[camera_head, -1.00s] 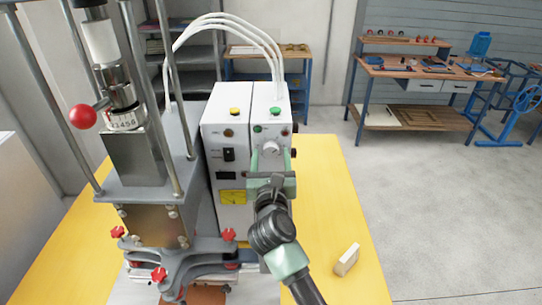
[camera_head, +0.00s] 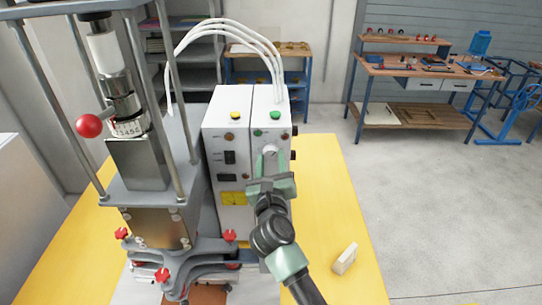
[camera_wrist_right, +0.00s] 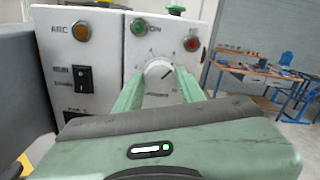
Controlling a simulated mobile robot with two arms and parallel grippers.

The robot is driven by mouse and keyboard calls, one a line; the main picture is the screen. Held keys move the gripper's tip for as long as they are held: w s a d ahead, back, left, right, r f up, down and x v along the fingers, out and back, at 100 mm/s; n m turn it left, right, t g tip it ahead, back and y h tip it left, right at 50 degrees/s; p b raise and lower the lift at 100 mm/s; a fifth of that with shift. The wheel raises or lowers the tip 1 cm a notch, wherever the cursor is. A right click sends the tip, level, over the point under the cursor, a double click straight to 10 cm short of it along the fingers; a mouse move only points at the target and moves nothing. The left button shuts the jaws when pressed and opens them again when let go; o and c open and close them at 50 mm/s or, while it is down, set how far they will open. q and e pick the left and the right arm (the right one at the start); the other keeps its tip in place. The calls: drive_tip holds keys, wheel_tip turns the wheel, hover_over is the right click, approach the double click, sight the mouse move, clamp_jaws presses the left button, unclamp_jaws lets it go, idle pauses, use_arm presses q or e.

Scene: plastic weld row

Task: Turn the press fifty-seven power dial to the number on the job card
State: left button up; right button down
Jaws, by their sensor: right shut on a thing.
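The press control box (camera_head: 237,150) stands on the yellow table with a white front. Its round, pale power dial (camera_head: 269,151) sits on the right-hand panel; it also shows in the right wrist view (camera_wrist_right: 158,72), with a dark pointer line towards the upper right and marks around it too small to read. My right gripper (camera_head: 271,160) is in front of the panel, its two green fingers (camera_wrist_right: 155,88) shut on the dial from both sides. The fingers cover part of the dial's scale. I cannot make out a job card. My left gripper is not in view.
The press (camera_head: 150,170), with a red ball handle (camera_head: 89,125) and red knobs, stands left of the box. A small cream block (camera_head: 344,258) lies on the yellow table (camera_head: 325,200) at right. White hoses arch over the box. A workbench (camera_head: 425,70) stands far behind.

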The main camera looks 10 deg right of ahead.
drive_tip(key=shift+n, duration=0.9)
drive_tip(key=n, duration=0.5)
drive_tip(key=shift+f+n, duration=0.1)
drive_tip(key=shift+n, duration=0.3)
drive_tip(key=c, duration=0.9)
unclamp_jaws()
drive_tip(key=s, duration=0.2)
drive_tip(key=s+a+b, duration=0.1)
drive_tip(key=s, duration=0.1)
drive_tip(key=s+b, duration=0.1)
drive_tip(key=s, duration=0.2)
drive_tip(key=shift+a+f, duration=0.1)
drive_tip(key=shift+a, duration=0.15)
drive_tip(key=shift+s, duration=0.35)
